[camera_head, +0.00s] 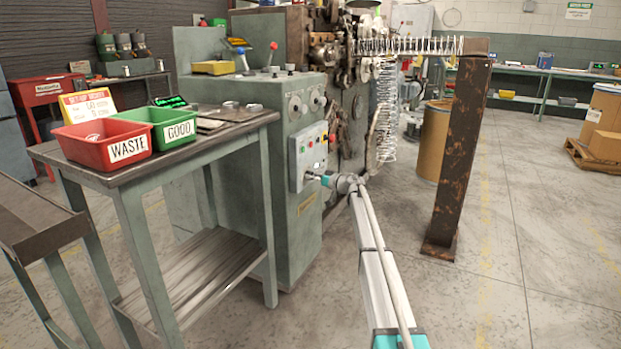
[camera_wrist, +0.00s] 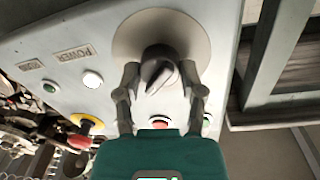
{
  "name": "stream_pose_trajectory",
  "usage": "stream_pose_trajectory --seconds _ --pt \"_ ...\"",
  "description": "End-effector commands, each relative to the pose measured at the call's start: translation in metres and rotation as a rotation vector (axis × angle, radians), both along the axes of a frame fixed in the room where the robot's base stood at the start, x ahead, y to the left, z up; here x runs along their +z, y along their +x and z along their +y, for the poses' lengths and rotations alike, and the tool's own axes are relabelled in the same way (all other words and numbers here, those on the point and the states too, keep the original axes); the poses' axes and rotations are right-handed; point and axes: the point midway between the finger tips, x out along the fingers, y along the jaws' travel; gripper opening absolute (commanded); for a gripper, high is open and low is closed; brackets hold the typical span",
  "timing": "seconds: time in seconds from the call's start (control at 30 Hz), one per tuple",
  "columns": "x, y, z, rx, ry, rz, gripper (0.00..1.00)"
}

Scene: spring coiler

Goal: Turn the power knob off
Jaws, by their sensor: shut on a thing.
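The power knob (camera_wrist: 160,72) is a grey rotary knob on a round light plate, on the pale control panel (camera_wrist: 75,50) in the wrist view. My gripper (camera_wrist: 160,85) has one finger on each side of the knob and is shut on it. In the head view my gripper (camera_head: 322,180) reaches the lower part of the panel (camera_head: 308,152) on the green machine. The knob is hidden or too small to make out there. A label reading POWER sits beside a white button in the wrist view.
A red and yellow button (camera_wrist: 81,141) and several smaller buttons are close to my gripper on the panel. A table with a red WASTE bin (camera_head: 102,141) and a green GOOD bin (camera_head: 165,127) stands at the left. A rusty post (camera_head: 462,150) stands right of my arm.

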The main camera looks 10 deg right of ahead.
Motion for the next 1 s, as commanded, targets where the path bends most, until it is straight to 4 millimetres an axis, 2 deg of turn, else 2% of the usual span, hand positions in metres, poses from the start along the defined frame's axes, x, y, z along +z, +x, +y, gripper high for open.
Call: stream_pose_trajectory --seconds 0.37,1.0 --pt "-0.0010 -0.0011 -0.0036 0.000 -0.081 -0.108 0.04" --pt "-0.0021 -0.0015 -0.0075 -0.004 -0.414 -0.565 0.03"
